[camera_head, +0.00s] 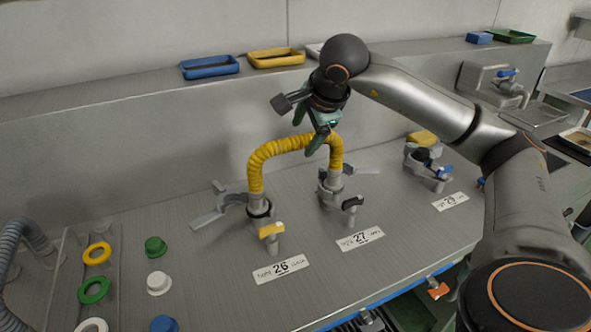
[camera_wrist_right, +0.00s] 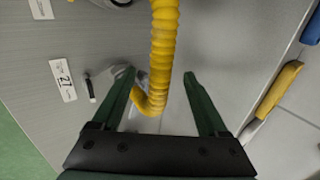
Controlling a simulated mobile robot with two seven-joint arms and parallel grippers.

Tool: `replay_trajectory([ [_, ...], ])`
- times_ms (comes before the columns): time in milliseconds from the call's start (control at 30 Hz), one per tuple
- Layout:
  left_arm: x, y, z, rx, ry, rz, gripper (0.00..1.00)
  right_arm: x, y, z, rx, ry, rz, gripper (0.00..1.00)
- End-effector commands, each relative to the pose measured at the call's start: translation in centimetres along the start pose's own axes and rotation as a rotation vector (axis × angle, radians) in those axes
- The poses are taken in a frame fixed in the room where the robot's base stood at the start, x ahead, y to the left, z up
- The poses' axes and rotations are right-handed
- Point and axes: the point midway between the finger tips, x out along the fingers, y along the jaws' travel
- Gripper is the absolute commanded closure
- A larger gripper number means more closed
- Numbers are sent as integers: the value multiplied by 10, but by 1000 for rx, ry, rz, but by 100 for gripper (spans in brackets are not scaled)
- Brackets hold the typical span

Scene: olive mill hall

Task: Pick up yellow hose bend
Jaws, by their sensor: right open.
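The yellow hose bend (camera_head: 275,149) is a ribbed arch joining the grey couplings at label 26 (camera_head: 280,268) and label 27 (camera_head: 360,239). My right gripper (camera_head: 312,138) is at the top right part of the arch, pointing down. In the right wrist view the hose bend (camera_wrist_right: 164,45) runs between the two dark green fingers (camera_wrist_right: 160,88), with a gap on each side. The gripper is open and holds nothing. In the head view the fingers hide part of the arch's top. My left gripper is in neither view.
A coupling at label 29 (camera_head: 450,202) stands to the right, with a yellow piece behind it. Blue (camera_head: 210,67) and yellow (camera_head: 276,58) trays sit on the ledge behind. Coloured rings and caps lie at the left, near a grey hose (camera_head: 28,240).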

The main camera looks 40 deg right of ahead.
Motion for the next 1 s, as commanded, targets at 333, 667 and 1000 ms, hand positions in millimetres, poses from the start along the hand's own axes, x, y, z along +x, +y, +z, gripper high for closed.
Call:
replay_trajectory([
  [333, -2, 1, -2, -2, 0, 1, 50, 34, -1, 2, -1, -2, 2, 23],
  [667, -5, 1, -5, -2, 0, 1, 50, 74, -1, 4, -1, -3, 0, 23],
  [1000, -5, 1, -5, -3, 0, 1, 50, 75, -1, 4, -1, -3, -1, 37],
])
